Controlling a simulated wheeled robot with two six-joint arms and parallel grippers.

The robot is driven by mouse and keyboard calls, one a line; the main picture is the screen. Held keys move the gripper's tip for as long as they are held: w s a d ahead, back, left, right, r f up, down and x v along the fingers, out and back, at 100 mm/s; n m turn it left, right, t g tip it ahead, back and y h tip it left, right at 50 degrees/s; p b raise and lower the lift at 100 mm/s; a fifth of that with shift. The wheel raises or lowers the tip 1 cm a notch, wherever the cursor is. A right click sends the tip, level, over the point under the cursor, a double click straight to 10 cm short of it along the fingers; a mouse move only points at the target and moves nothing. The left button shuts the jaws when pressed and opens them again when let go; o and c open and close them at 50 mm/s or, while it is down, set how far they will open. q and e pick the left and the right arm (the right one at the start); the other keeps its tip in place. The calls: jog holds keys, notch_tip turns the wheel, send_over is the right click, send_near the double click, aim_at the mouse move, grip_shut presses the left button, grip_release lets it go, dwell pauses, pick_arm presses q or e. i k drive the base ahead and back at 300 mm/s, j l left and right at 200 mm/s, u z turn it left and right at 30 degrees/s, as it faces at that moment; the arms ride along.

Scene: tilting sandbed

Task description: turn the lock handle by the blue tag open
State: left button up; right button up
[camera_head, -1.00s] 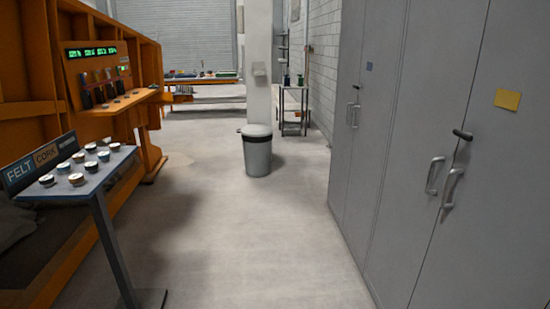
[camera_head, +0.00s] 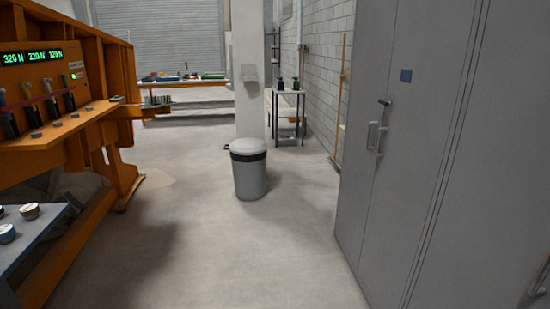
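The blue tag (camera_head: 406,75) is a small square on the grey cabinet door (camera_head: 430,140) at the right. A dark lock handle (camera_head: 385,102) sits to the left of the tag and a little lower, by the seam between two doors. A pair of pale pull handles (camera_head: 376,138) is just below it. Neither of my grippers shows in the head view.
Open concrete floor (camera_head: 220,250) lies ahead and left of the cabinets. A grey bin (camera_head: 249,175) stands in the middle by a pillar (camera_head: 248,70). An orange rig (camera_head: 60,135) and a table corner with round pots (camera_head: 30,240) are at the left.

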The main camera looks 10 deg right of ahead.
aim_at(380, 101)
jog(key=i+z, duration=0.4)
jog(key=i+j+z, duration=0.2)
jog(key=z, duration=0.15)
jog(key=i+j+z, duration=0.8)
jog(key=k+l, duration=0.05)
jog(key=l, duration=0.05)
